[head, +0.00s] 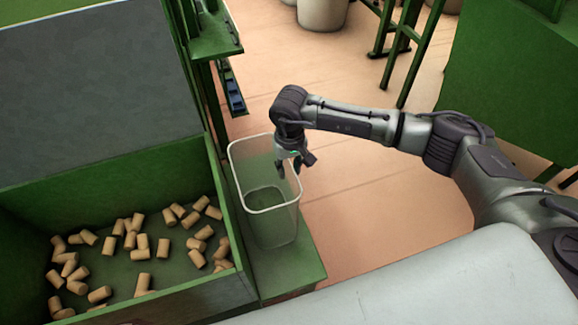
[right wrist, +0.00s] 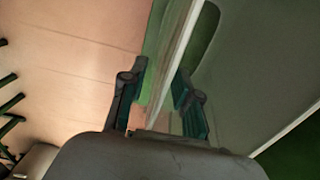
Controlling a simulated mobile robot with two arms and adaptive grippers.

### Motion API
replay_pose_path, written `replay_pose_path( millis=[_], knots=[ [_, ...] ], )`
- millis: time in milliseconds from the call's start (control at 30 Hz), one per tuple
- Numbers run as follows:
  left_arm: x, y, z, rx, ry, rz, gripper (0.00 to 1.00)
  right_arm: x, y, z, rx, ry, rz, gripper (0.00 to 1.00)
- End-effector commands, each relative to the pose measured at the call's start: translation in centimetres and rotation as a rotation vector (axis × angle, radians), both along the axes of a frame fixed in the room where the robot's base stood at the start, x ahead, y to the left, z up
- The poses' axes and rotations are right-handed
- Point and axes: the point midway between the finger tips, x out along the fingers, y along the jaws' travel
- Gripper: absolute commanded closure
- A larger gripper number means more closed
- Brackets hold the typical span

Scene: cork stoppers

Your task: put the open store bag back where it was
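The open store bag (head: 268,226) is a clear, box-shaped bag with a pale rim. It stands upright on a green ledge (head: 296,272) beside the cork bin, and no corks show in it. My right gripper (head: 293,172) points down at the bag's right rim. In the right wrist view, its two fingers (right wrist: 160,85) are apart, one on each side of the bag's wall (right wrist: 181,50), with gaps showing between fingers and wall. My left gripper is not in view.
A green bin (head: 120,170) with several loose corks (head: 142,243) stands left of the bag. Green shelving (head: 212,45) rises behind the bag. The tan floor (head: 350,190) is clear to the right. Pale containers (head: 322,12) and a green metal stand (head: 402,40) are farther back.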

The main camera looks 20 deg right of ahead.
Motion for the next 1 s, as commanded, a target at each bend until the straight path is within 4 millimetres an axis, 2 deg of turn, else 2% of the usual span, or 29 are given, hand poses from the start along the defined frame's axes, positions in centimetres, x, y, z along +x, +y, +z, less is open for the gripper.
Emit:
replay_pose_path(
  millis=[33,167,400,600,800,1000],
  knots=[
    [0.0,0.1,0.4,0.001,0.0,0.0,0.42,0.0,0.0,0.5,0.001,-0.001,0.0,0.69],
    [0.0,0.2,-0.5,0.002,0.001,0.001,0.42,0.2,0.0,2.2,0.001,-0.005,0.0,0.69],
    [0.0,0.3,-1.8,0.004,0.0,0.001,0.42,0.1,-0.1,7.5,0.001,-0.006,0.001,0.69],
    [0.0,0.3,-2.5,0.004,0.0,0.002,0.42,0.1,-0.1,10.8,0.001,-0.004,0.0,0.69],
    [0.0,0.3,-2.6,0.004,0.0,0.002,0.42,0.0,-0.1,12.1,0.001,-0.001,0.001,0.69],
    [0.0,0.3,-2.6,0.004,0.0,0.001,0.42,0.0,-0.1,12.2,0.001,-0.001,0.0,0.69]
  ],
)
